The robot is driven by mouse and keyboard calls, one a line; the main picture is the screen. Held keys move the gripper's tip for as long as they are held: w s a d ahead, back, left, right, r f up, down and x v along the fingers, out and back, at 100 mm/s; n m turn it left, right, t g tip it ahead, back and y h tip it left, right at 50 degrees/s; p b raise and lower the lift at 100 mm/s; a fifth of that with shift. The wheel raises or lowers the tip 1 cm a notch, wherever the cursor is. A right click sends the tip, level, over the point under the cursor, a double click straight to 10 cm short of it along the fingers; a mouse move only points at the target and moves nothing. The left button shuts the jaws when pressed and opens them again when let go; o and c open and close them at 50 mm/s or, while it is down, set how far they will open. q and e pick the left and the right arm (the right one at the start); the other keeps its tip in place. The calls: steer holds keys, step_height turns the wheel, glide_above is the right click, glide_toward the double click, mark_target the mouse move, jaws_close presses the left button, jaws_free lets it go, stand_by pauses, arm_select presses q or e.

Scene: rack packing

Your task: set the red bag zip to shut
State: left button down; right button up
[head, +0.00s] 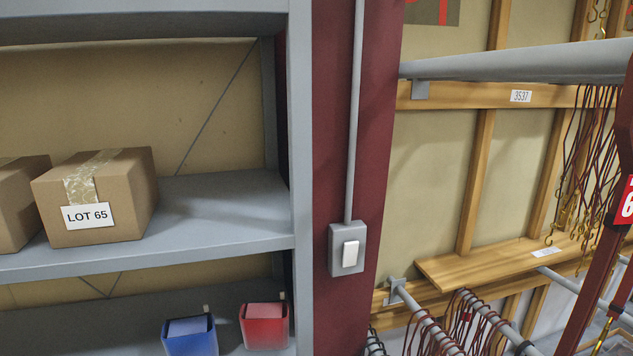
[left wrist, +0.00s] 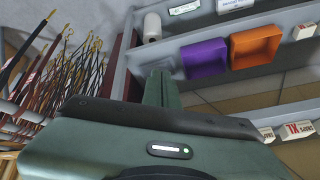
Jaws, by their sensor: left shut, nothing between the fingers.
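My right gripper is in neither view.
A blue container (head: 190,335) stands left of the red one. A cardboard box (head: 105,197) marked LOT 65 sits on the shelf above. A purple bin (left wrist: 205,58), an orange bin (left wrist: 255,47) and a white roll (left wrist: 152,27) are beyond my left gripper. Hangers (head: 470,325) crowd the right.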

arm_select(q)
steer(key=s+g, duration=0.2)
steer(key=s, duration=0.3)
steer(key=s+f+g+b, duration=0.1)
steer(key=s+f+b, duration=0.1)
steer(key=f, duration=1.5)
steer(key=s+f+g+b, duration=0.1)
steer(key=s+f+b, duration=0.1)
steer(key=f, duration=1.5)
steer(key=s+a+f+b, duration=0.2)
steer(key=s+a+f, duration=0.1)
steer(key=s+f, duration=1.2)
steer(key=shift+s+f+g, duration=0.25)
steer(key=shift+s+g, duration=0.05)
steer(key=shift+s, duration=0.05)
steer(key=shift+w, duration=0.15)
